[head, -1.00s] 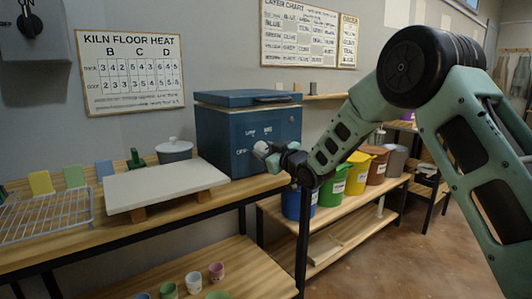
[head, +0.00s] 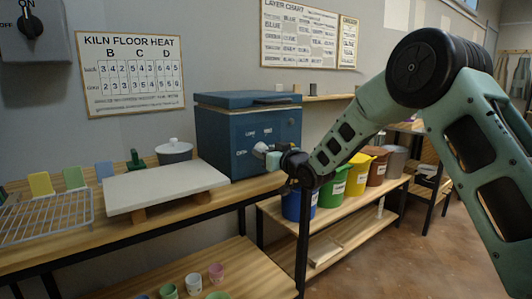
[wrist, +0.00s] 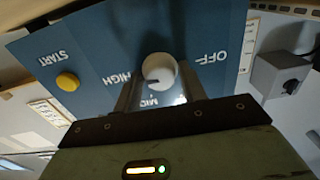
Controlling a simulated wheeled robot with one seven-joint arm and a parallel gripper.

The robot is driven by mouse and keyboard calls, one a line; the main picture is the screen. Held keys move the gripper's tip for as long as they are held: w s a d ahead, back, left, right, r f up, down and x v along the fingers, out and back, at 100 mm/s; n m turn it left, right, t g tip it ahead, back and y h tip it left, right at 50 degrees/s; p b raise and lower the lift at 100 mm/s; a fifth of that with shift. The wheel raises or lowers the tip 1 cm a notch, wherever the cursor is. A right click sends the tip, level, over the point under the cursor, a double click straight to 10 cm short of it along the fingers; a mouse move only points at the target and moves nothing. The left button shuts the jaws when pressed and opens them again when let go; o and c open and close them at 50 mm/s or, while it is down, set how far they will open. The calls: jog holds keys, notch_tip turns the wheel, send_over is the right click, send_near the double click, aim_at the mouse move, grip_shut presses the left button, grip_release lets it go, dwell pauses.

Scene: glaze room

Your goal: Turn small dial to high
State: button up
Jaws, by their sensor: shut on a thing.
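The small dial (wrist: 158,70) is a round white knob on the blue front panel (wrist: 90,45). The wrist view shows the panel upside down, with HIGH left of the dial, MID below it and OFF to its right. A dark mark shows on the dial's lower part; I cannot tell exactly where it points. My gripper (wrist: 158,92) is shut on the dial, its fingers partly covering it. In the head view, the dial (head: 260,148) is on the front of the blue box (head: 222,140), with my gripper (head: 270,157) against it.
A yellow START button (wrist: 67,82) is on the same panel. A grey ON/OFF switch box (head: 32,32) hangs on the wall. A white slab (head: 165,187), a wire rack (head: 45,215) and a lidded pot (head: 174,151) are left of the box. Coloured buckets (head: 357,172) stand to the right.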

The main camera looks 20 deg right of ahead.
jog(key=shift+f, duration=0.15)
jog(key=o, duration=0.8)
jog(key=shift+s, duration=0.1)
jog(key=v, duration=1.7)
jog(key=shift+s+d, duration=0.1)
jog(key=shift+d, duration=0.05)
